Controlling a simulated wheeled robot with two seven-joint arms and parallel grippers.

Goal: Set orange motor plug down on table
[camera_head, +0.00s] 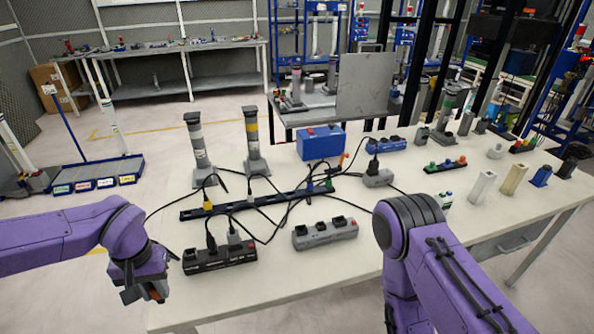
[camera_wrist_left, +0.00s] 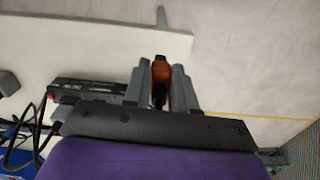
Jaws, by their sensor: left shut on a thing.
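My left gripper (camera_head: 146,292) is shut on the orange motor plug (camera_head: 157,296) and holds it by the left edge of the white table (camera_head: 310,283). In the left wrist view the orange plug (camera_wrist_left: 160,72) sits between the two grey fingers (camera_wrist_left: 161,88), with a dark part below it. The gripper hides much of the plug in the head view. I cannot tell the gap between plug and table. My right arm reaches in at the lower right, but its gripper is out of view.
A black power strip (camera_head: 220,254) with plugs is just right of my left gripper. A grey socket block (camera_head: 325,233) and a cable-covered blue rail (camera_head: 255,202) lie further in. The table's front middle is bare. Floor shows beyond the left edge.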

